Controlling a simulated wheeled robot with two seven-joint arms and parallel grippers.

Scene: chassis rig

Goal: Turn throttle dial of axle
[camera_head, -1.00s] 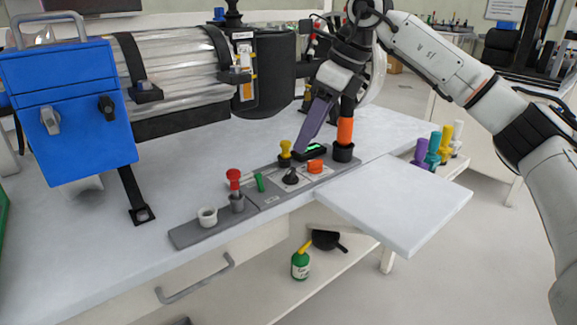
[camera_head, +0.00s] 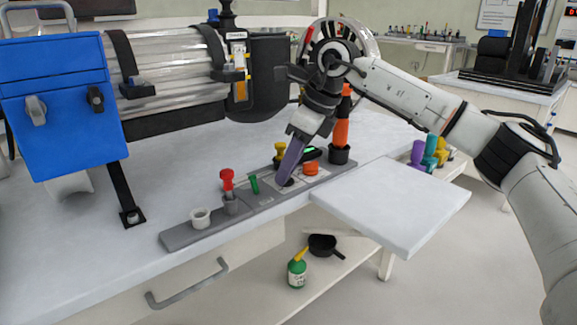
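A grey control panel (camera_head: 180,238) lies along the front of the white bench. The black dial (camera_head: 288,182) on its pale plate is mostly hidden by the purple fingers of my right gripper (camera_head: 282,181). My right arm comes in from the right, and its fingers point down and left onto the dial. The fingers overlap in this view, so their opening and any hold on the dial cannot be told. Beside the dial are an orange knob (camera_head: 311,168), a yellow knob (camera_head: 280,150) and a small lit green display (camera_head: 309,152). My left gripper is not in view.
A red-topped plunger (camera_head: 227,182), a green lever (camera_head: 254,184) and a white cup (camera_head: 200,218) stand on the panel's left part. A tall orange-and-black handle (camera_head: 341,132) stands close right of my gripper. A white board (camera_head: 395,205) juts from the bench front.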

